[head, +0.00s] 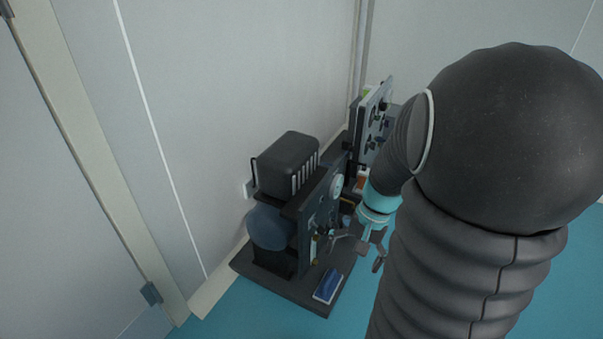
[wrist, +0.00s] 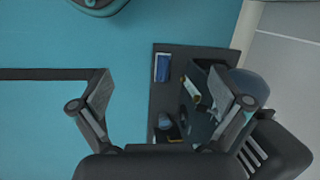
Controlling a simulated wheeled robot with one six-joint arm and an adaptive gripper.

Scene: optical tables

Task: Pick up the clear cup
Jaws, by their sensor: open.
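I cannot make out the clear cup for sure in either view. My gripper (head: 362,248) is open in the head view, in front of the dark workstation and above the right part of its base. In the wrist view, my gripper (wrist: 170,100) has its two fingers wide apart, with nothing held between them. The dark base and several small items lie below and between the fingers. Part of the base is hidden by my gripper and arm.
The dark base (head: 275,285) stands against the wall and carries a panel with tools, a black box (head: 287,162) and a bluish round tank (head: 268,228). A blue box (head: 328,285) lies near its front edge, also in the wrist view (wrist: 162,67). The teal floor (head: 240,318) is clear in front.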

